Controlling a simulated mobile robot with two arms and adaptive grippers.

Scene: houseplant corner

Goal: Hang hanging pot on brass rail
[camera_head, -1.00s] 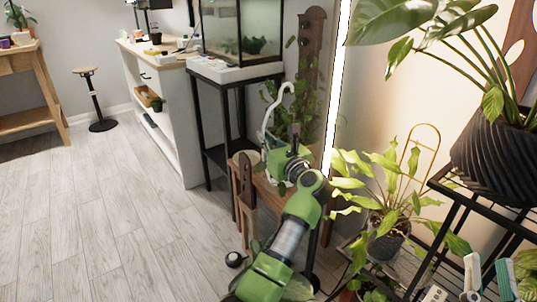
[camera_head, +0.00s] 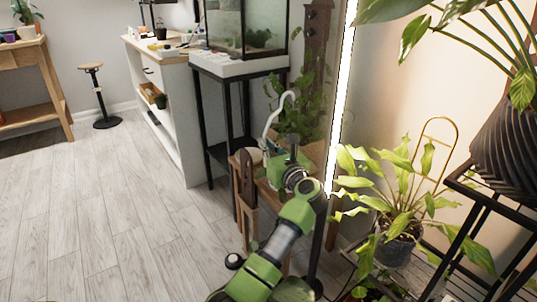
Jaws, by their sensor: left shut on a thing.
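My left gripper (camera_head: 288,160) is in the middle of the view, at the end of my green arm, seen from behind. It is shut on what looks like the hanging pot, whose white curved hook (camera_head: 268,124) rises above the gripper. The pot's body is mostly hidden behind the gripper and wrist, and the fingertips are hidden too. Green leaves show just behind the hook; I cannot tell whether they belong to this pot. I cannot make out the brass rail in this view. My right gripper is not in view.
A small wooden table (camera_head: 249,205) stands under and behind my gripper. A fish tank (camera_head: 240,27) on a black stand is behind it. A leafy potted plant (camera_head: 400,240) with a brass hoop and a black shelf are at right.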

